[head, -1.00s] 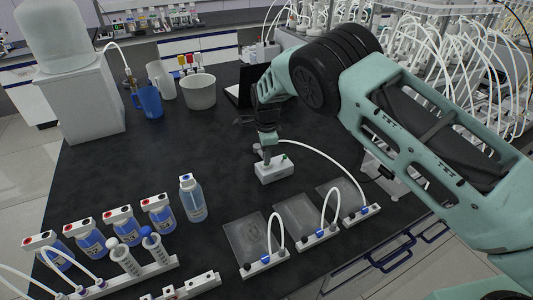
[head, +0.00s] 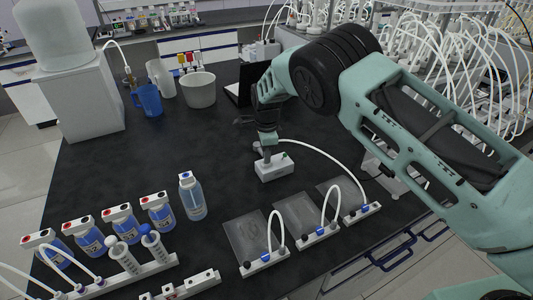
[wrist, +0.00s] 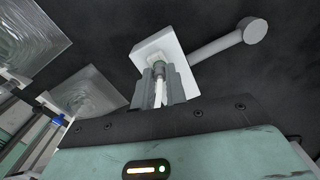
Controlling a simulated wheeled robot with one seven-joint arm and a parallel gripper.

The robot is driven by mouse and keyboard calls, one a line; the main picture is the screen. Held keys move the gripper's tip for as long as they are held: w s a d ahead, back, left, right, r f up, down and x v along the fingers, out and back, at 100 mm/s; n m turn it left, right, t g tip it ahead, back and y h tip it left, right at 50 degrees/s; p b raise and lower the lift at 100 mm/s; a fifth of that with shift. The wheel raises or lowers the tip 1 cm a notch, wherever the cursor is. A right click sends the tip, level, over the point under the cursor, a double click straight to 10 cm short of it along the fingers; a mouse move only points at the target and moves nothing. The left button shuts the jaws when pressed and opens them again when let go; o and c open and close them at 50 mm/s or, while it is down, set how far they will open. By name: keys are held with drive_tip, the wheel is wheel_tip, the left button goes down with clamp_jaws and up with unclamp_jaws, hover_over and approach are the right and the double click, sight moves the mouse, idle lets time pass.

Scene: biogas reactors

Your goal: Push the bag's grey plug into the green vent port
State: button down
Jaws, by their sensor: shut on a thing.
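My gripper (head: 268,152) points down at a white block (head: 274,170) on the black bench. In the wrist view its fingers (wrist: 164,84) are shut on the small grey plug (wrist: 159,69), with a white tube behind it. The plug's tip overlaps the white block (wrist: 150,49); I cannot tell whether it is seated. A green spot, the vent port (head: 285,156), shows on the block's top, right of the fingers; the wrist view does not show it. The white tube (head: 330,160) arcs from the gripper to the rightmost clear flat bag (head: 336,190).
Two more bags (head: 247,238) with looped tubes lie in front. A blue jug (head: 149,101) and white tub (head: 198,91) stand behind. The bench left of the block is clear.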

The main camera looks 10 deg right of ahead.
drive_tip(key=c, duration=1.3)
unclamp_jaws()
drive_tip(key=shift+c, duration=0.2)
wheel_tip(320, 180, up, 17)
drive_tip(key=b, duration=0.4)
drive_tip(key=shift+r, duration=0.2)
